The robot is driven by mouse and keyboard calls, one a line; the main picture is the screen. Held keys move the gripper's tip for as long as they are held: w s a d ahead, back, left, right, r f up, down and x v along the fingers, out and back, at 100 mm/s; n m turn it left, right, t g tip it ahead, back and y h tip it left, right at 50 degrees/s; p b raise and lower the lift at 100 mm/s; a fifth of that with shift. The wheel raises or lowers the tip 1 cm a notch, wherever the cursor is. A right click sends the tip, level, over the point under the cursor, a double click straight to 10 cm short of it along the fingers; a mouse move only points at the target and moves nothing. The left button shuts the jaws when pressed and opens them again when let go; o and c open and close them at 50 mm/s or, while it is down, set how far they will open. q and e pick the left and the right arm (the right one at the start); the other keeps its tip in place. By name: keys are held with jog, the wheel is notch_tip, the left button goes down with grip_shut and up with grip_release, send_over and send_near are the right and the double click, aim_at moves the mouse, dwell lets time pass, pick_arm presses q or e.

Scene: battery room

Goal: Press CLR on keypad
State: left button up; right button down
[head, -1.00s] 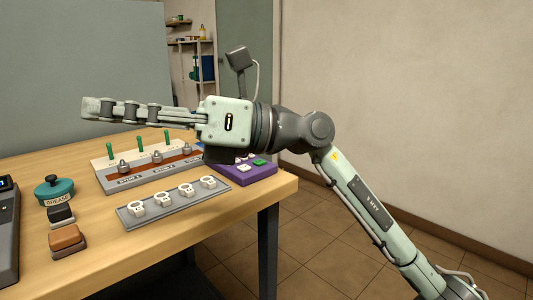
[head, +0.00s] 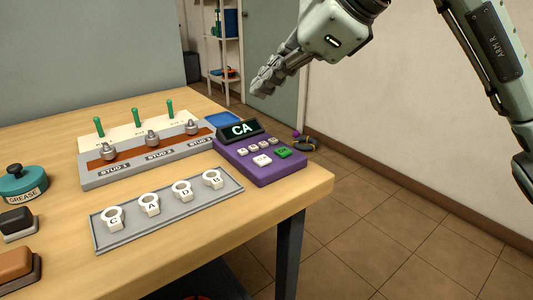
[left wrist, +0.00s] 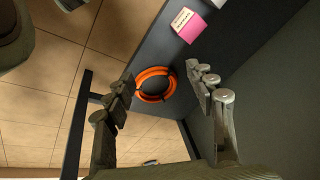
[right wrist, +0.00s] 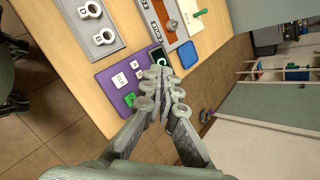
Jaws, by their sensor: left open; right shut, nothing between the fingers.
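The purple keypad (head: 258,172) sits at the table's right corner. Its dark display (head: 240,130) reads "CA". It has a row of small white keys, a larger white key (head: 262,161) and a green key (head: 283,152); their labels are too small to read. My right gripper (head: 262,86) is shut and empty, in the air above and beyond the keypad, apart from it. In the right wrist view its fingertips (right wrist: 163,76) overlap the view of the keypad (right wrist: 112,84) and its display. My left gripper (left wrist: 162,82) is open and empty, seen only in the left wrist view.
A grey tray (head: 165,222) with lettered white rings lies left of the keypad. Behind it stands a stud rack (head: 150,160) with green levers. A grease pot (head: 22,182) is at far left. The left wrist view shows an orange ring (left wrist: 143,86) on a dark surface.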

pick_arm(q)
jog(key=shift+f, duration=0.1)
pick_arm(e)
jog(key=shift+f, duration=0.1)
pick_arm(q)
notch_tip(320, 180, up, 5)
jog(key=b, duration=0.3)
pick_arm(e)
send_over(266, 160)
notch_tip(266, 160, down, 4)
jog(key=shift+f, duration=0.2)
notch_tip(266, 160, down, 2)
jog(key=shift+f+b, duration=0.2)
jog(key=shift+b, duration=0.4)
jog(key=shift+f+b, duration=0.8)
jog(key=shift+f, duration=0.05)
pick_arm(q)
jog(key=w+d+r+m+t+h, duration=0.1)
jog(key=w+d+r+t+h, duration=0.3)
jog(key=w+d+r+t, duration=0.5)
jog(key=shift+w+d+m, duration=0.3)
jog(key=shift+w+d, duration=0.9)
jog(key=shift+d, duration=0.25)
jog(key=shift+f, duration=0.1)
pick_arm(e)
jog(key=shift+f, duration=0.15)
